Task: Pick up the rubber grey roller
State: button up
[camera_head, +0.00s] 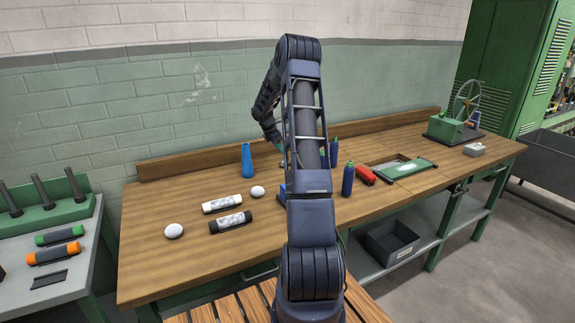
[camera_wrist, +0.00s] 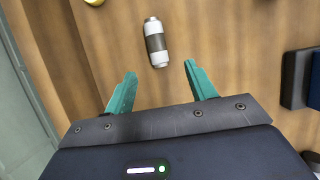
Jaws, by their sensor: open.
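In the wrist view, a small roller (camera_wrist: 156,43) with pale ends and a dark grey-brown middle band lies on the wooden bench top. It is ahead of my gripper (camera_wrist: 158,82), between the lines of the two teal fingers and beyond their tips. The fingers are apart with nothing between them. In the head view my arm covers the gripper and most of the bench around it, so I cannot clearly make out this roller there. A white roller (camera_head: 222,203) and a black-ended roller (camera_head: 230,222) lie at the bench's front left.
The wooden bench (camera_head: 150,265) also holds two white balls, a blue bottle (camera_head: 247,160), a dark blue bottle (camera_head: 348,179), a red object (camera_head: 366,175) and a green tray (camera_head: 408,169). In the wrist view, dark blue blocks (camera_wrist: 297,78) stand at right. A wall runs behind.

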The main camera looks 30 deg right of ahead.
jog(key=x, duration=0.5)
jog(key=shift+w+d+x, duration=0.1)
jog(key=shift+d+x, duration=0.05)
jog(key=shift+x, duration=1.1)
jog(key=shift+w+d+x, duration=0.15)
jog(key=shift+x, duration=1.1)
jog(key=shift+r, duration=0.2)
jog(key=c, duration=1.2)
